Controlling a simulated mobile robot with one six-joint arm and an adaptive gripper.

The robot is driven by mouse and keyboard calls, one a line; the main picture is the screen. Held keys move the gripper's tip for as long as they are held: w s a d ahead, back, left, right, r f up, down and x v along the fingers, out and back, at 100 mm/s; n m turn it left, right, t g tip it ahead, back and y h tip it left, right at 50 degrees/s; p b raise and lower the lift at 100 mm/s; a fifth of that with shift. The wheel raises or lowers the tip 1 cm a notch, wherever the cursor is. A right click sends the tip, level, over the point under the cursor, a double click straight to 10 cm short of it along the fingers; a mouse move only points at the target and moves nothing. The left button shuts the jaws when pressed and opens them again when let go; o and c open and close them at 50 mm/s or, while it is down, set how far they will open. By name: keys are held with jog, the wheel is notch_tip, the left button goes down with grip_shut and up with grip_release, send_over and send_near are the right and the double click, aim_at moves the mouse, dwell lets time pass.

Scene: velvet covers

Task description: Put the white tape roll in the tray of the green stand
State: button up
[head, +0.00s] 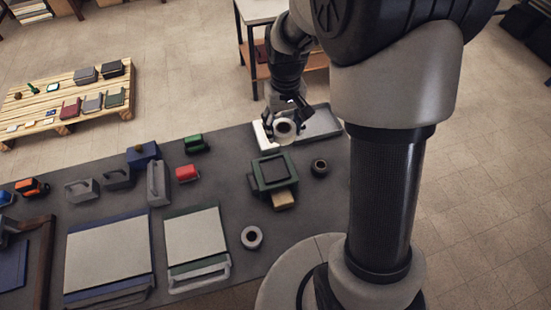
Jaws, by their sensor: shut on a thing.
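My gripper (285,113) is shut on the white tape roll (278,136), which hangs below the fingers with its dark hole facing the camera. It is held above the back edge of the table, up and slightly right of the green stand (258,182). The stand has a square frame on top around a dark, empty-looking tray (273,170). A tan block (284,200) shows at its front. The roll and the stand are apart.
A dark roll (320,167) stands right of the stand, and a pale roll (251,237) lies in front. A grey tray (322,124) and a white item (262,136) are behind.

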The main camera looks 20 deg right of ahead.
aim_at(275, 170)
jog(key=shift+w+a+r+n, duration=0.15)
jog(key=shift+w+a+r, duration=0.05)
jog(key=shift+a, duration=0.2)
jog(key=shift+w+a+r+n, duration=0.15)
jog(key=shift+a, duration=0.25)
jog(key=shift+w+a+f, duration=0.15)
jog(key=shift+a+f, duration=0.05)
jog(key=shift+a, duration=0.05)
notch_tip(275, 170, down, 20)
jog(key=b, duration=0.4)
jog(key=shift+r, duration=0.3)
jog(key=shift+f, duration=0.4)
jog(key=o, duration=0.7)
jog(key=shift+r, duration=0.1)
jog(key=o, duration=0.4)
jog(key=shift+c, duration=0.2)
